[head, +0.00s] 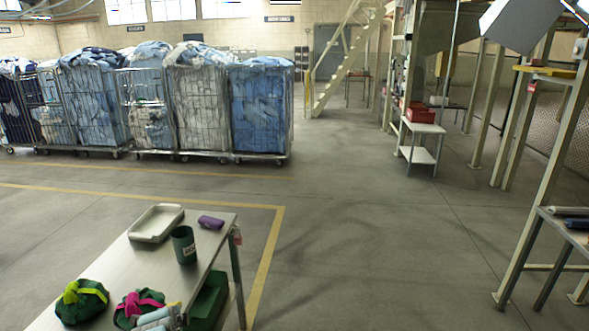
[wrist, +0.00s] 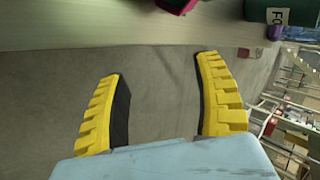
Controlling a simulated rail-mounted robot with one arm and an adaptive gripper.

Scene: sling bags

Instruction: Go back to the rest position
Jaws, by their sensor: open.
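My gripper (wrist: 160,67) is open in the wrist view, with two yellow ribbed fingers spread wide and only bare floor between them. In the head view, part of my light grey-blue gripper (head: 158,318) shows at the bottom edge, near the table's right side. A green bag with a lime strap (head: 81,301) lies on the metal table (head: 120,262). A green bag with a pink strap (head: 135,303) lies beside it, partly hidden by my gripper. The pink strap (wrist: 178,5) also shows at the top of the wrist view.
A white tray (head: 156,223), a dark green labelled cup (head: 184,245) and a purple item (head: 211,222) are on the table. A green crate (head: 208,300) sits below it. Full laundry cages (head: 200,105) stand behind. The floor (head: 370,240) to the right is clear.

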